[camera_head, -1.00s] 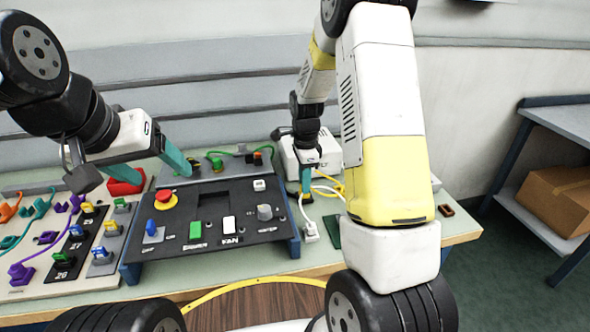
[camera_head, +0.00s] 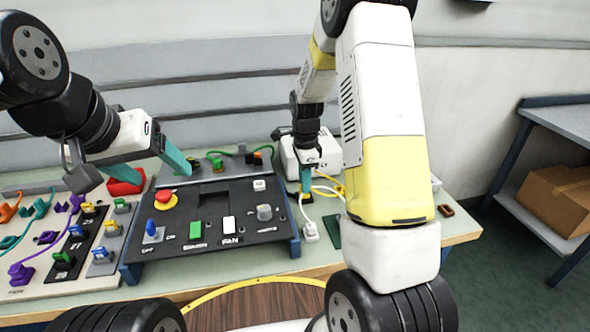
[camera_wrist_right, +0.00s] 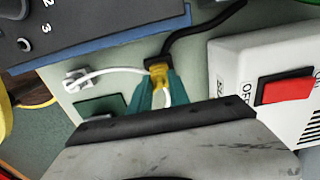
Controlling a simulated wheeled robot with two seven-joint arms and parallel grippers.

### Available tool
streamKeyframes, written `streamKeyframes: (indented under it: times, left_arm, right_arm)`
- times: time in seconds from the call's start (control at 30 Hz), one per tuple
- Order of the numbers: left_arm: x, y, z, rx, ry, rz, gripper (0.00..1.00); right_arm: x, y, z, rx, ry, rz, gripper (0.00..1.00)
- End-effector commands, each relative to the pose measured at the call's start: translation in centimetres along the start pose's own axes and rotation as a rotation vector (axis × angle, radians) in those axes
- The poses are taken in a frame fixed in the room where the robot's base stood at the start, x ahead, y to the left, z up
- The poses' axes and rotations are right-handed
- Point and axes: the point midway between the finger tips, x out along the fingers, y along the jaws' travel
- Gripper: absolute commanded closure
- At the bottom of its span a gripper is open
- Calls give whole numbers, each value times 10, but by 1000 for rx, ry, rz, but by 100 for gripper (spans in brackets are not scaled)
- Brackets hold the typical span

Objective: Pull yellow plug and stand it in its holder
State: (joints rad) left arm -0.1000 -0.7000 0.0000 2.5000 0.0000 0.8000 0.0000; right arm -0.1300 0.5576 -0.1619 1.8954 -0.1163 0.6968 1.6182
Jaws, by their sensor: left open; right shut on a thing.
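The yellow plug (camera_wrist_right: 159,76) is between the teal fingers of my right gripper (camera_wrist_right: 160,84) in the right wrist view. The gripper is shut on it. The plug's far end meets a black connector (camera_wrist_right: 157,62) with a black cable; I cannot tell how deep it sits. In the head view my right gripper (camera_head: 306,186) is low over the bench, left of the yellow arm link, and the plug is too small to make out. My left gripper (camera_head: 135,178) is open and empty above the panel's left rear. I cannot identify the plug's holder with certainty.
A white box with a red switch (camera_wrist_right: 285,88) stands right of the right gripper. A white plug (camera_wrist_right: 76,80) and a dark green pad (camera_wrist_right: 100,106) lie left. The black control panel (camera_head: 215,215) fills mid-bench. Coloured plugs on boards (camera_head: 62,262) are at left.

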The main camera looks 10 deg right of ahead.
Motion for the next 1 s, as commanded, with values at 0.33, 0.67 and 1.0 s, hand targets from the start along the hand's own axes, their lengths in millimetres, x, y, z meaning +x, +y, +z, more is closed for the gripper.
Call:
streamKeyframes:
  times: [0.33, 0.67, 1.0]
  left_arm:
    - [0, 0, 0, 0, 0, 0, 27]
    - [0, 0, 0, 0, 0, 0, 27]
    - [0, 0, 0, 0, 0, 0, 27]
  right_arm:
    - [-5, -1, 0, 0, 0, -3, 100]
    - [-25, -1, 0, 1, 0, -3, 100]
    - [-45, -1, 0, 0, 0, -2, 100]
